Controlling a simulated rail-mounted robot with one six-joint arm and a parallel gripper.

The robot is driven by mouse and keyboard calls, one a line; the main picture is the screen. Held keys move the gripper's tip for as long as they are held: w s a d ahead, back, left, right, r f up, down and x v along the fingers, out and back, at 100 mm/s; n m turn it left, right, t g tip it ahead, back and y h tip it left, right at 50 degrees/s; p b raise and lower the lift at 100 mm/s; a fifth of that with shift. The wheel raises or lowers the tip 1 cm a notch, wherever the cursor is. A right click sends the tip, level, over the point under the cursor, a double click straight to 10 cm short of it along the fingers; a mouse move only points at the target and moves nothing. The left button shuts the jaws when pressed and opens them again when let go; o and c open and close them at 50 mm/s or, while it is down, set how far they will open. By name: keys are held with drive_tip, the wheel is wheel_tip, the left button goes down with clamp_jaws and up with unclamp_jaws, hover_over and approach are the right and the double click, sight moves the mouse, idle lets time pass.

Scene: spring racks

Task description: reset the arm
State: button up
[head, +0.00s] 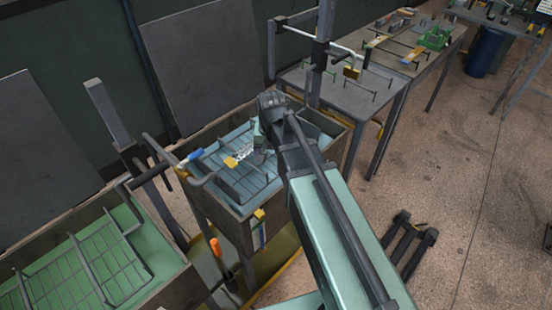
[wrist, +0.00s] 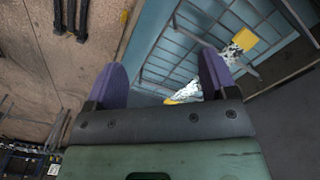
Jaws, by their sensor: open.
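My gripper (wrist: 162,72) is open in the wrist view, its two purple fingers spread apart with nothing held between them. It hangs over or beside the edge of a wooden bin with a light blue lining. In the head view my arm reaches to this bin (head: 240,222), and the arm's end hides part of its inside. A wire rack (head: 245,180) lies in the bin; its bars also show in the wrist view (wrist: 185,42). A white patterned piece with yellow ends (wrist: 213,66) lies by the rack, and its yellow end shows in the head view (head: 231,161).
A second bin (head: 150,290) with a green lining and wire racks stands at the lower left. A grey table (head: 335,98) and a bench with tools stand behind. A dark post (head: 325,50) rises near the bin. The right floor is mostly open.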

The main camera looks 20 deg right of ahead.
drive_tip(key=s+n, duration=0.4)
drive_tip(key=s, duration=0.6)
idle(0.6)
